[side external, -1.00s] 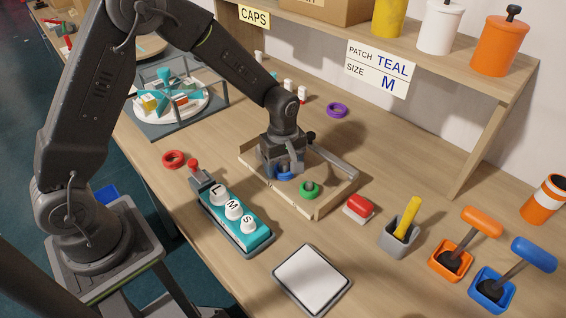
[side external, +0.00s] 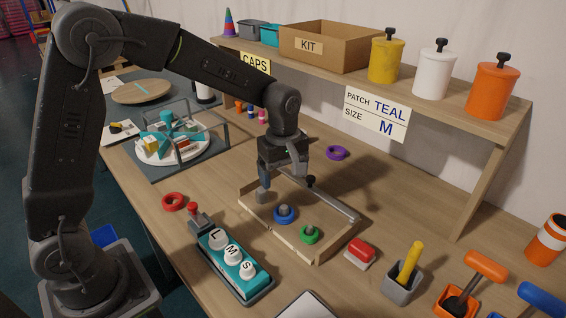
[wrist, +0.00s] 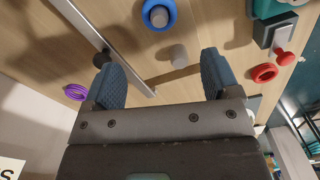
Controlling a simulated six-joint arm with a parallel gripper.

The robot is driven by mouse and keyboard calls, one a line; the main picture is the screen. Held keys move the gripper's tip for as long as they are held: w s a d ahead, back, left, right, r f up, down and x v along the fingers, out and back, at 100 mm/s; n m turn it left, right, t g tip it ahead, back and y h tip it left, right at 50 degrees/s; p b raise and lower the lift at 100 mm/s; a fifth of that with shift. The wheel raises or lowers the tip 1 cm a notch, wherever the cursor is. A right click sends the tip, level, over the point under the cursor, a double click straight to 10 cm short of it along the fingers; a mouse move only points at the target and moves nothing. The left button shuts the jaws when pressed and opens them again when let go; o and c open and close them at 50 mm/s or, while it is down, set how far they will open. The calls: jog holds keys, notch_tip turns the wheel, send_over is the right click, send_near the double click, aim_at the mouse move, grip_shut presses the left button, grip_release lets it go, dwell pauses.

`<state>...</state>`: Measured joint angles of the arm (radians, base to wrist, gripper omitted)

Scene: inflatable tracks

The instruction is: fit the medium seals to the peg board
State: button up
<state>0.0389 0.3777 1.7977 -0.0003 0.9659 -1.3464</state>
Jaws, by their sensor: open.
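The peg board (side external: 336,243) is a shallow wooden frame at mid-table. A blue seal (side external: 284,214) sits around one grey peg and a green seal (side external: 309,234) around another. A bare grey peg (wrist: 179,55) shows in the wrist view, close to the blue seal (wrist: 158,14). A red seal (side external: 174,201) lies loose on the table left of the board. A purple seal (side external: 336,153) lies loose behind it. My gripper (side external: 281,178) is open and empty above the board's back left part; its fingers (wrist: 160,70) also show in the wrist view. I cannot tell the seals' sizes.
A metal bar with a black knob (side external: 311,181) runs along the board's back side. A teal box (side external: 234,264) with L, M, S knobs stands in front, and a red-topped block (side external: 360,251) to the right. A sign (side external: 377,112) reads PATCH TEAL, SIZE M.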

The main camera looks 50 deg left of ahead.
jog(key=shift+r, duration=1.55)
jog(key=s+r+m+t, duration=0.2)
jog(key=s+r+m, duration=0.2)
jog(key=s+m, duration=0.3)
jog(key=s+a+r+m+t, duration=0.1)
jog(key=s+r+m+t, duration=0.2)
jog(key=s+m, duration=0.5)
jog(key=s+r, duration=0.1)
jog(key=s, duration=0.5)
jog(key=shift+s+a+r+t, duration=0.25)
jog(key=shift+s+a+t, duration=0.05)
jog(key=shift+s, duration=0.1)
